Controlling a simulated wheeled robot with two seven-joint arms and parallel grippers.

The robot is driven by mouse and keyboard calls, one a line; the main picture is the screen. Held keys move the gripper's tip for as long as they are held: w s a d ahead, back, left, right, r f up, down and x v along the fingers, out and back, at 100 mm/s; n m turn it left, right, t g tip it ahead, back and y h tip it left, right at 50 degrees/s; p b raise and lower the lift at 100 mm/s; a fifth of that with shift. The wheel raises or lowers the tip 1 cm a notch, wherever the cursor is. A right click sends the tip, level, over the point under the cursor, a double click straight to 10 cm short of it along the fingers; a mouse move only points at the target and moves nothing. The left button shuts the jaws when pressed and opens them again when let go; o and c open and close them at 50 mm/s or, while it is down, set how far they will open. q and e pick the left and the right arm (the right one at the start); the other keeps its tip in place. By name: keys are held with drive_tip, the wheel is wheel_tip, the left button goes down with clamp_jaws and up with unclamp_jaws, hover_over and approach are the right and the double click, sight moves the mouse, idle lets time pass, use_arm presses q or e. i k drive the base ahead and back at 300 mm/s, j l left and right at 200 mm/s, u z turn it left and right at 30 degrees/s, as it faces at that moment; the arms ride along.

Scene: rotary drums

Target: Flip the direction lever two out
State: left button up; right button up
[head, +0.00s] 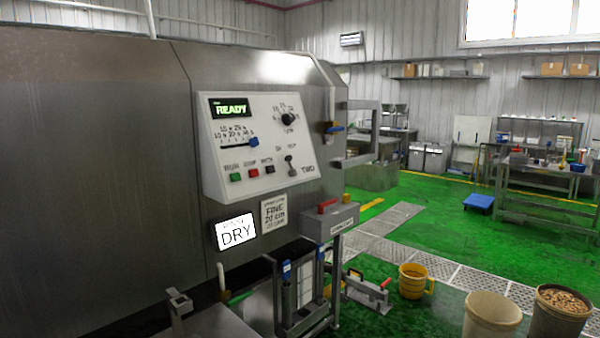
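The control panel (262,145) is a pale sloped box on the steel machine's side, with a small "TWO" label at its lower right. Neither of my grippers can be made out in the head view.
The panel also has a slider (254,142), a dark dial (288,119) and green, red and black buttons (253,172). Buckets (415,281) stand on the green floor at right.

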sight(291, 172)
drive_tip(key=i+l+u, duration=0.1)
drive_tip(key=i+l, duration=0.15)
drive_tip(key=i+l+u, duration=0.1)
drive_tip(key=i+l, duration=0.15)
drive_tip(key=l, duration=0.15)
drive_tip(key=i+l+u, duration=0.25)
drive_tip(key=i+l, duration=0.25)
drive_tip(key=l, duration=0.2)
drive_tip(key=i+l+u, duration=0.1)
drive_tip(key=l, duration=0.3)
drive_tip(key=i+l+u, duration=0.1)
drive_tip(key=i+l, duration=0.2)
drive_tip(key=l, duration=0.15)
drive_tip(key=i+l+u, duration=0.15)
drive_tip(key=l, duration=0.25)
drive_tip(key=i+l+u, duration=0.1)
drive_tip(key=l, duration=0.35)
drive_tip(key=i, duration=0.1)
